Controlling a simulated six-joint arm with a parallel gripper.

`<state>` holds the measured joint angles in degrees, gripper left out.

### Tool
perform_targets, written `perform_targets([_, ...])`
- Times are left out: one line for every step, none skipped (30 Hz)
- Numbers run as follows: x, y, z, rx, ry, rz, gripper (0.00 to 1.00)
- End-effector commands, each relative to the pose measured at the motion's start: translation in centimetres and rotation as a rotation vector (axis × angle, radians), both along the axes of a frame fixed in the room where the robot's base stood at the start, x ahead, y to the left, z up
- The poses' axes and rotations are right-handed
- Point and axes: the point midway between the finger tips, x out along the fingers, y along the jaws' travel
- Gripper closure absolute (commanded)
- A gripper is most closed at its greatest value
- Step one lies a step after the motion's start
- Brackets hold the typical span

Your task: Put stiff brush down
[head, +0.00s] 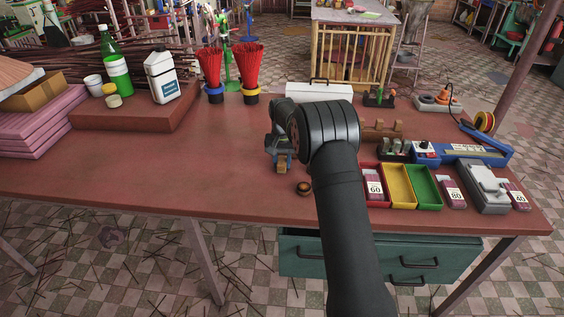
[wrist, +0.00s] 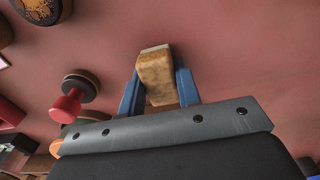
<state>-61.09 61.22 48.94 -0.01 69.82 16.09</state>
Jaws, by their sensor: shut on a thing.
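The stiff brush shows in the wrist view as a tan, worn wooden block (wrist: 157,78) between my two blue fingers. My gripper (wrist: 158,92) is shut on it. In the head view my gripper (head: 281,158) is low over the middle of the red-brown table (head: 130,165), with the brush's tan end (head: 283,168) under the fingers. I cannot tell whether the brush touches the table. Its bristles are not clearly visible, and my arm hides part of the table to its right.
A small round brown item (head: 304,188) sits close to the right of the brush. Red, yellow (head: 398,186) and green trays stand further right. A white case (head: 318,92) is behind, and red incense bundles (head: 250,68) stand back left. The table's left-middle is clear.

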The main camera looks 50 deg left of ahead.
Motion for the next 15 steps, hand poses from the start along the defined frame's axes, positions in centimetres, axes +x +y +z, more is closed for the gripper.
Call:
perform_targets([0.01,0.0,0.04,0.0,0.0,0.0,0.88])
perform_targets([0.01,0.0,0.04,0.0,0.0,0.0,0.88])
perform_targets([0.01,-0.01,0.02,0.0,0.0,0.0,0.88])
perform_targets([0.01,-0.01,-0.03,0.0,0.0,0.0,0.88])
perform_targets([0.0,-0.01,-0.12,0.0,0.0,0.0,0.88])
perform_targets([0.0,-0.01,-0.25,-0.001,0.001,0.0,0.88])
perform_targets([-0.01,-0.02,-0.34,-0.001,0.001,0.0,0.88])
perform_targets([0.01,-0.02,-0.29,0.0,0.0,0.0,0.64])
perform_targets([0.01,-0.02,-0.28,0.0,0.0,0.0,0.56])
perform_targets([0.01,-0.02,-0.28,-0.001,0.001,0.0,0.5])
perform_targets([0.01,-0.02,-0.28,-0.001,0.001,0.0,0.48])
perform_targets([0.0,-0.03,-0.28,-0.001,0.001,0.0,0.48])
perform_targets([0.01,-0.02,-0.27,-0.001,0.001,0.0,0.48])
perform_targets([0.0,-0.03,-0.27,-0.001,0.001,0.0,0.48])
perform_targets([-0.01,-0.02,-0.27,-0.001,0.001,0.0,0.48])
